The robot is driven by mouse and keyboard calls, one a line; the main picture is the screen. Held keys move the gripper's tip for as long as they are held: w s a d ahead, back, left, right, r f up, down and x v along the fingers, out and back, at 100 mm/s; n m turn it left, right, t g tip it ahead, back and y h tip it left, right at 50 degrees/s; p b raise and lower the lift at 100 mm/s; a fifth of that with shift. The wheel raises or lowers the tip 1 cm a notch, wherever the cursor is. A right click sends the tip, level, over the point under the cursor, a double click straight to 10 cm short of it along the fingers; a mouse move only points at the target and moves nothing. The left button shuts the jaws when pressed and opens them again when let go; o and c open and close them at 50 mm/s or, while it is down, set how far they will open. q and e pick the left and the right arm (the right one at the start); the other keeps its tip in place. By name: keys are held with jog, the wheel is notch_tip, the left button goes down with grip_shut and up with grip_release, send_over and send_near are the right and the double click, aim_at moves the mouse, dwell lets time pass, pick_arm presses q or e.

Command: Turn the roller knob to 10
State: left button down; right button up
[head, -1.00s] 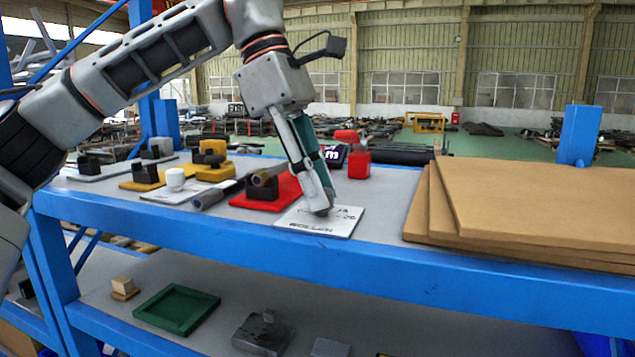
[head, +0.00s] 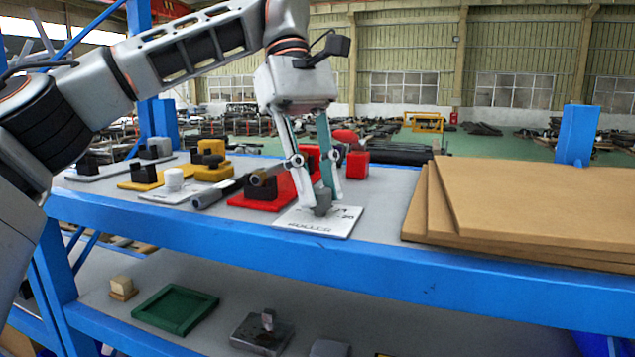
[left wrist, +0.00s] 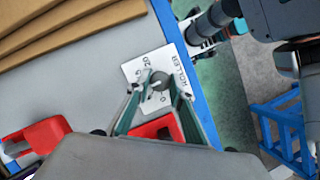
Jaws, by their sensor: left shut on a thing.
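The roller knob (head: 322,203) is a small dark grey knob on a white plate (head: 300,226) near the shelf's front edge. The left wrist view also shows the knob (left wrist: 158,81) and the plate (left wrist: 172,64), marked ROLLER, with 20 and 0 on its scale. My left gripper (head: 322,198) points down and is shut on the knob, one finger on each side. The fingers hide part of the scale, and I cannot read the knob's setting exactly. A dark arm part of mine shows at upper right in the wrist view; the right gripper's jaws are unclear there.
A red block stand (head: 268,190) is just left of the plate, and a red object (head: 357,164) is behind it. Stacked brown boards (head: 540,195) lie to the right. Bare shelf lies between plate and boards.

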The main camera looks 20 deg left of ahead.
dwell(0.4)
pick_arm(q)
jog(key=c, duration=1.8)
grip_release()
jog(key=shift+r, duration=0.1)
jog(key=shift+v, duration=3.7)
